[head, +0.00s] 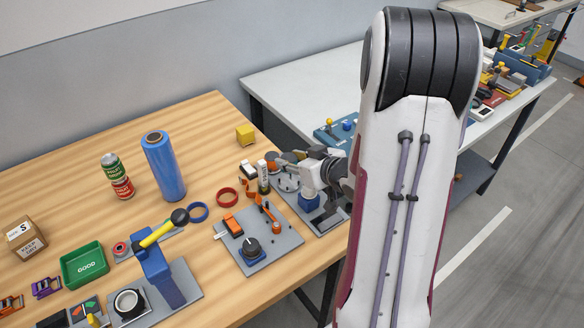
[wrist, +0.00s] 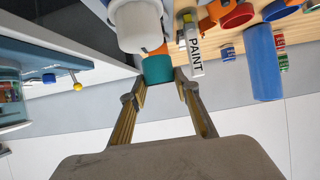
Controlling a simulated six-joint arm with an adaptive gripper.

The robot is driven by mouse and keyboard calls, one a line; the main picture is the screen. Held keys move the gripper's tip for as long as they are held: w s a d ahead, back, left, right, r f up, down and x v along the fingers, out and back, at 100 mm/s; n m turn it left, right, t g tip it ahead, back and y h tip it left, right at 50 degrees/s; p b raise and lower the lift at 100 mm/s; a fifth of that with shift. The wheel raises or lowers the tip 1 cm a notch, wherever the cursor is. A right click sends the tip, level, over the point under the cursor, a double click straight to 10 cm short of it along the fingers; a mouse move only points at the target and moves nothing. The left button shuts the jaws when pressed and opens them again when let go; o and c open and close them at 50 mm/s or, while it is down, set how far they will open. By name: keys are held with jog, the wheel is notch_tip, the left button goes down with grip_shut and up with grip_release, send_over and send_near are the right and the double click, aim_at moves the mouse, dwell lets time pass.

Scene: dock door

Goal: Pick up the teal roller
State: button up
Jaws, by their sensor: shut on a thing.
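The teal roller (wrist: 158,69) shows in the wrist view as a short teal cylinder between the tips of my gripper (wrist: 158,90). My gripper's two fingers are shut on it. Its far end lies close to a white round part and an orange piece. In the head view my gripper (head: 284,160) is at the right edge of the wooden table, over a grey plate; I cannot make out the roller there. I cannot tell whether the roller touches the surface below.
A paint marker (head: 263,178) stands close beside my gripper. A grey plate with an orange switch and black knob (head: 250,246) lies in front. A white table (head: 290,85) adjoins behind.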

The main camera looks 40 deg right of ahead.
aim_at(291, 161)
jog(key=shift+r, duration=2.2)
jog(key=shift+a, duration=0.1)
